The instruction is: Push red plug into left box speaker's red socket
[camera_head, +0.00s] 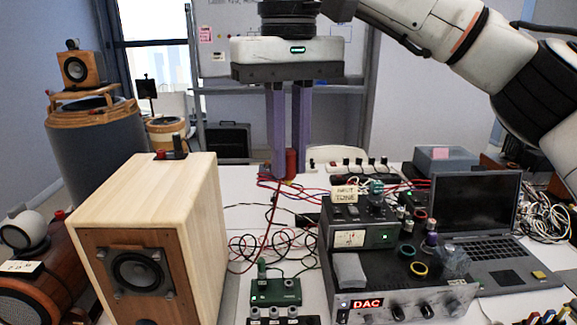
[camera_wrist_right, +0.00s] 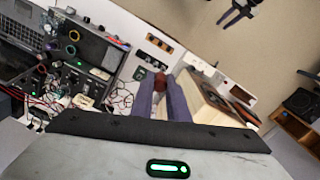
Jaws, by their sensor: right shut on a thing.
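My right gripper (camera_head: 291,176) points down above the table behind the amplifier stack, shut on the red plug (camera_head: 291,163). The plug is a short red cylinder at the fingertips; it also shows in the right wrist view (camera_wrist_right: 160,81), between the purple fingers. The left box speaker (camera_head: 190,235) is a pale wooden box at the left front, apart from the gripper. On its top sit a small red socket (camera_head: 160,155) and a taller black piece (camera_head: 180,146). A dark two-pronged shape at the top of the wrist view looks like my left gripper (camera_wrist_right: 236,18), prongs apart and empty.
Red and black cables (camera_head: 275,240) lie tangled between the speaker and the DAC unit (camera_head: 390,308). A green box with posts (camera_head: 275,292) stands at the front. A laptop (camera_head: 480,230) is at the right. Some white table shows behind the speaker.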

